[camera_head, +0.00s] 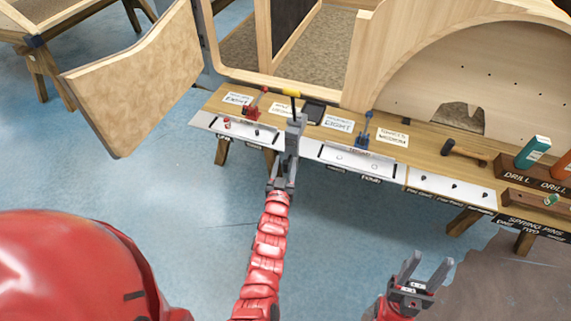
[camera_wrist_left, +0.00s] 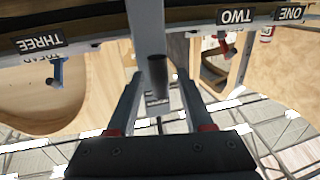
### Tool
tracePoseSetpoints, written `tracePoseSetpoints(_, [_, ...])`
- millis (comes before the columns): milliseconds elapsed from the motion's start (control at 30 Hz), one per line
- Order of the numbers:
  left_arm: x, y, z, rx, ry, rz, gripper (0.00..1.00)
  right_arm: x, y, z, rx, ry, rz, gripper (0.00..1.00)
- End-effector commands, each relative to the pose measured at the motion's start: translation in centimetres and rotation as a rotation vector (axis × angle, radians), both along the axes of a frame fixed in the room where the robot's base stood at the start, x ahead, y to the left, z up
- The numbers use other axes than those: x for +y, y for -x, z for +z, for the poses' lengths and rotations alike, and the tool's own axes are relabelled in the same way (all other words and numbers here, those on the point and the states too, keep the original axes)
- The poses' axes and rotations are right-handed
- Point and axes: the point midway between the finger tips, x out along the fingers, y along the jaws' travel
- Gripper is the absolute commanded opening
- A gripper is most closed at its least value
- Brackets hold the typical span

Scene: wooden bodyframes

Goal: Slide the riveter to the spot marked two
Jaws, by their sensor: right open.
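A grey upright riveter (camera_head: 292,138) with a yellow-topped lever (camera_head: 291,94) stands at the front edge of the workbench, between the labels TWO and THREE. In the left wrist view its grey post (camera_wrist_left: 147,30) and a dark cylindrical handle (camera_wrist_left: 158,75) show between my fingers. My left gripper (camera_head: 283,178) is in front of it; its fingers (camera_wrist_left: 160,95) are apart on either side of the handle, with gaps visible. My right gripper (camera_head: 427,272) is open and empty, away from the bench.
A red tool (camera_head: 254,106) and a blue tool (camera_head: 364,130) stand on the bench on either side of the riveter. A hammer (camera_head: 464,151) and drill boxes (camera_head: 530,175) are further right. Wooden bodyframe parts (camera_head: 140,80) rise behind and left. Blue floor is clear in front.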

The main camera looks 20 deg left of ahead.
Motion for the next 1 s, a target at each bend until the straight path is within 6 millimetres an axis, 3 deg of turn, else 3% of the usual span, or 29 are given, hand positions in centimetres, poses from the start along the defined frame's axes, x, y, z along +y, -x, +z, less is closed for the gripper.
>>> tracePoseSetpoints(33, [-0.01, 0.01, 0.00, 0.000, 0.000, 0.000, 0.41, 0.00, 0.00, 0.00, 0.000, 0.000, 0.000, 0.50])
tracePoseSetpoints(267, [-0.01, 0.03, -0.04, 0.001, 0.000, 0.000, 0.00, 0.00, 0.00, 0.00, 0.000, 0.000, 0.000, 0.50])
tracePoseSetpoints(1000, [-0.06, 0.14, -0.43, 0.009, 0.000, 0.000, 0.00, 0.00, 0.00, -0.03, 0.000, 0.000, 0.000, 0.50])
